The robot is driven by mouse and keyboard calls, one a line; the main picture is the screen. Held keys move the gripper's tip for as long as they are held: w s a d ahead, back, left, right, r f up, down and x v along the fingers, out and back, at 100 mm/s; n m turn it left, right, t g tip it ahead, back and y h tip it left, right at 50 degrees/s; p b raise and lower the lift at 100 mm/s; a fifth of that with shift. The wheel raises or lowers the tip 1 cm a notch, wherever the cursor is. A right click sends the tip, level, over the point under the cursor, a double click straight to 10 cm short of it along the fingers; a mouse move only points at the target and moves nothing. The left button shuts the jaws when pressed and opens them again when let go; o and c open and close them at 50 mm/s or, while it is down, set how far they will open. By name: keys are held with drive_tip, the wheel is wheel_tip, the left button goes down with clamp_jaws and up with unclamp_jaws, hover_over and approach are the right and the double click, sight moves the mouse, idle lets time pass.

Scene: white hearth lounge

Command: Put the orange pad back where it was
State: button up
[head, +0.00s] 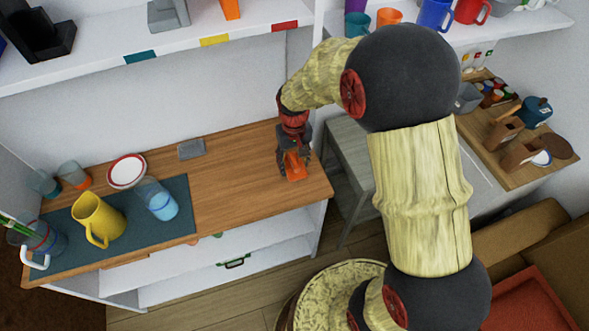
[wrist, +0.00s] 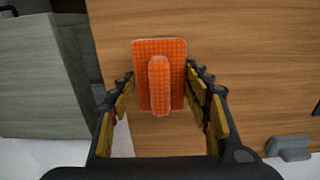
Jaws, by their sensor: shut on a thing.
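The orange pad (head: 294,168) is at the right end of the wooden counter (head: 237,165). In the wrist view the pad (wrist: 141,55) is a textured orange rectangle with a raised bar along its middle. My gripper (head: 295,158) points down over it and is shut on it, with one finger along each long side, as the wrist view (wrist: 160,85) also shows. Whether the pad touches the counter or hangs just above it I cannot tell.
A grey block (head: 191,149) lies near the wall on the counter. Bare wood surrounds the pad; a shelf (head: 205,42) hangs above.

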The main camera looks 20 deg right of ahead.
drive_tip(key=shift+w+d+f, duration=0.15)
drive_tip(key=shift+w+f, duration=0.15)
drive_tip(key=shift+f, duration=0.2)
drive_tip(key=shift+w+f+b, duration=0.15)
drive_tip(key=shift+f+b, duration=0.8)
drive_tip(key=shift+f, duration=0.65)
drive_tip(key=shift+f, duration=0.1)
drive_tip(key=o, duration=1.2)
